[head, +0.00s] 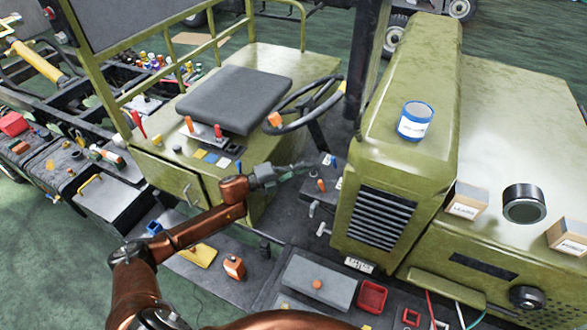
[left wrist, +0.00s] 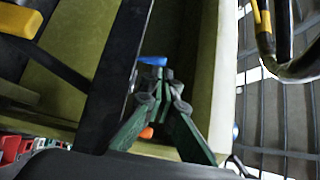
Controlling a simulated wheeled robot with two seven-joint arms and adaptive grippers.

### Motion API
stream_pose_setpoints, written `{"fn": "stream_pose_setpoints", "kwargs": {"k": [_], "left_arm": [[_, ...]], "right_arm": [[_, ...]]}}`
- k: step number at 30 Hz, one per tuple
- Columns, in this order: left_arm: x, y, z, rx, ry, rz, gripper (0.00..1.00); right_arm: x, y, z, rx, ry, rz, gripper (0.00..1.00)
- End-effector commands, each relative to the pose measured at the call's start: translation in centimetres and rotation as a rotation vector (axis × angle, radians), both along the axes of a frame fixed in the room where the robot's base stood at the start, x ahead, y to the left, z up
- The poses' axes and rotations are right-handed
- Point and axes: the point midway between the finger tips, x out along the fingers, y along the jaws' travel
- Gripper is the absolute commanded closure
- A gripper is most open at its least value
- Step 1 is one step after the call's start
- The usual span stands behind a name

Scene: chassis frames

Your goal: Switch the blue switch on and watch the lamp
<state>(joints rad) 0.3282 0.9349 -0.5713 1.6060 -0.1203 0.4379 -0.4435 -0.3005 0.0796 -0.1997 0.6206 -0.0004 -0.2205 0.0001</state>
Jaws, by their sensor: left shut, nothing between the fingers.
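A small panel (head: 327,174) beside the green hood carries a blue switch (head: 333,161) and an orange one (head: 320,186). My left gripper (head: 308,166) is shut and empty, just left of the blue switch. In the left wrist view, the blue switch (left wrist: 152,61) shows just past the fingertips of the gripper (left wrist: 160,78), and the orange switch (left wrist: 147,133) is partly hidden by the fingers. I cannot tell whether they touch the blue switch, or which way it is set. I cannot pick out the lamp for certain. My right gripper is out of view.
A steering wheel (head: 303,104) and a black seat (head: 236,98) are behind the left gripper. The green hood (head: 405,85) rises to its right, with a blue-and-white can (head: 416,121) on top. Levers (head: 323,229) stand below the panel, and a grey box (head: 318,283) lies nearer.

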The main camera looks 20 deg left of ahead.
Motion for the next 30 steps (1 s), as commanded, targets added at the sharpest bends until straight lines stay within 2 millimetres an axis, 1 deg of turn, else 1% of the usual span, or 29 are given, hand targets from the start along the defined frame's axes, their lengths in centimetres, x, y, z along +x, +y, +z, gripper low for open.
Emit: {"fn": "stream_pose_setpoints", "kwargs": {"k": [1,3,9,14,24,30], "left_arm": [[0.7,-0.9,0.4,-0.001,-0.001,-0.002,1.0],[1.5,-1.7,0.4,-0.002,-0.001,-0.002,1.0],[3.0,-3.5,0.4,-0.001,0.0,-0.001,1.0],[3.5,-3.9,0.3,0.0,0.001,0.0,1.0],[3.5,-3.9,0.3,0.001,0.001,-0.001,1.0],[3.5,-4.0,0.7,0.035,-0.002,-0.001,1.0]], "right_arm": [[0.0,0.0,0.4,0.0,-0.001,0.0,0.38],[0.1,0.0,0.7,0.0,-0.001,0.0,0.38],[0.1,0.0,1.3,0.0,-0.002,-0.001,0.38],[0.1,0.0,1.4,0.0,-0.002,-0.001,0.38],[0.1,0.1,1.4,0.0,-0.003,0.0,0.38],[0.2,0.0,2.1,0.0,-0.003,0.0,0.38]]}}
